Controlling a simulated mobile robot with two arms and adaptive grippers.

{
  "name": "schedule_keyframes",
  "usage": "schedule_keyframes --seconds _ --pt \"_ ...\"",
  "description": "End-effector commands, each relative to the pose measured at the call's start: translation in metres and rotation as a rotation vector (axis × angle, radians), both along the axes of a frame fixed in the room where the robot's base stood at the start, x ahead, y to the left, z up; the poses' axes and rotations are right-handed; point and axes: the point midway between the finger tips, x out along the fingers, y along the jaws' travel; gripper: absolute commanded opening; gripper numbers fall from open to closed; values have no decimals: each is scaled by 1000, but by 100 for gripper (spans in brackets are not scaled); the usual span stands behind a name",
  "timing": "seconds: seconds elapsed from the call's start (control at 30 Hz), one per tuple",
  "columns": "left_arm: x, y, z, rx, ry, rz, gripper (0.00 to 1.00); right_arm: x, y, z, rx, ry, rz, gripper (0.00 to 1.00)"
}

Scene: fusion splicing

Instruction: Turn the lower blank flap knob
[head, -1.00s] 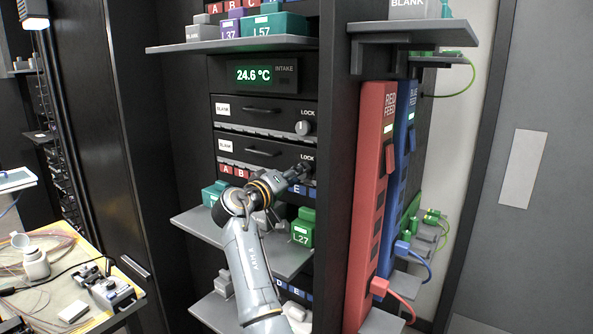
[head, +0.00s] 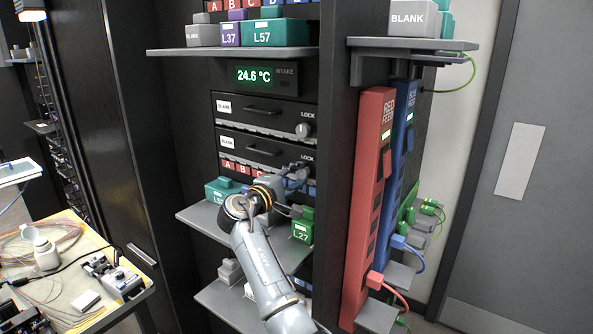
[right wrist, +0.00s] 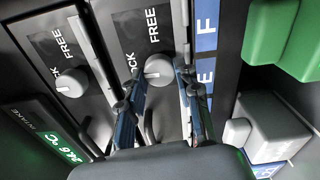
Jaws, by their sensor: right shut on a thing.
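The lower blank flap (head: 240,144) is a dark panel with a handle, set under a matching upper flap. My right gripper (head: 300,170) is at its right end, below the LOCK label, and hides its knob in the head view. In the right wrist view the round grey lower knob (right wrist: 158,70) lies between the two fingers of my right gripper (right wrist: 160,80), which is shut on it. The word FREE shows beside the knob. How far the knob is turned I cannot tell. My left gripper is not in view.
The upper flap's knob (head: 304,130) is just above; it also shows in the right wrist view (right wrist: 72,82). A shelf (head: 195,216) with the green L27 box (head: 303,226) lies below my wrist. The red feed strip (head: 370,200) stands to the right.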

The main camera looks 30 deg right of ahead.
Motion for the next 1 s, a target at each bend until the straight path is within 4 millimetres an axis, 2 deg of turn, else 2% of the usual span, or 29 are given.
schedule_keyframes --seconds 0.2,0.7,0.73,0.8,0.83,1.0 --pt "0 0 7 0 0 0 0 0 -1 2 -25 53 -1 1" --pt "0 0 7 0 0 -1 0 0 -1 1 -32 67 0 2" --pt "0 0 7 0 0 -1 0 0 -1 1 -32 67 0 37" --pt "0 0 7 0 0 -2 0 0 -1 1 -31 66 -1 51" --pt "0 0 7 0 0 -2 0 0 -1 1 -31 66 -1 56" --pt "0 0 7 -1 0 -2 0 0 0 1 -30 67 -1 56"
